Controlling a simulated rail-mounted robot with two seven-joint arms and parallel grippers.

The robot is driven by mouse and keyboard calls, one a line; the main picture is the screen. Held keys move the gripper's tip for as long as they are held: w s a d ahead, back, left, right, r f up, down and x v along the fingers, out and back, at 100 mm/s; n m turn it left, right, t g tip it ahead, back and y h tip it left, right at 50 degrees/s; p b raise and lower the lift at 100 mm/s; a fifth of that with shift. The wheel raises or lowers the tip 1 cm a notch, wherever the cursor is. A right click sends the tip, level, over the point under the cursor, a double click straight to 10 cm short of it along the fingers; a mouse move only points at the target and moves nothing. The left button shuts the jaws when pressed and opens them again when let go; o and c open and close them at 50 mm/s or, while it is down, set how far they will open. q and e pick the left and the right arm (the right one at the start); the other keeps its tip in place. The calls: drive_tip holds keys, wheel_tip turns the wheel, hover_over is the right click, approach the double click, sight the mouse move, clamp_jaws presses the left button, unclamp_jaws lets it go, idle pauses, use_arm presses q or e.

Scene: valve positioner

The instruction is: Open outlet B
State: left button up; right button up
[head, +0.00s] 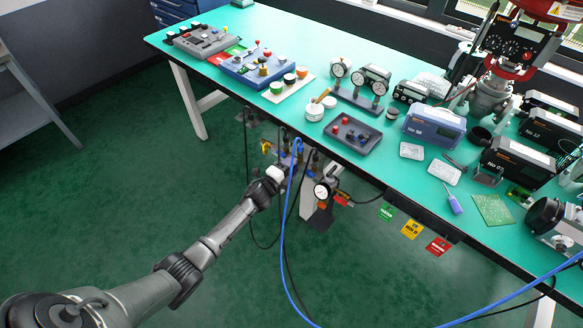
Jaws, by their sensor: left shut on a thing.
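A valve manifold (299,158) with small blue-topped and brass fittings hangs under the front edge of the green bench. My left arm reaches in from the lower left, and my left gripper (280,170) is at the manifold's left front side. It is shut on a small part there, most likely a valve handle, which the gripper hides. I cannot read any outlet letters at this size. A round white pressure gauge (322,191) sits at the manifold's lower right. My right gripper is not in view.
A blue hose (284,240) loops from the manifold to the floor and off to the right; dark cables hang beside it. Green, yellow and red tags (411,229) hang from the bench edge. The bench top (330,60) carries gauges, trays and instruments. Floor at left is clear.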

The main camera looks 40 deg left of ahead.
use_arm(q)
drive_tip(key=shift+m, duration=0.6)
drive_tip(key=o, duration=0.9)
drive_tip(key=shift+s+a+p, duration=0.15)
drive_tip(key=shift+s+p, duration=1.5)
drive_tip(key=shift+s, duration=5.3)
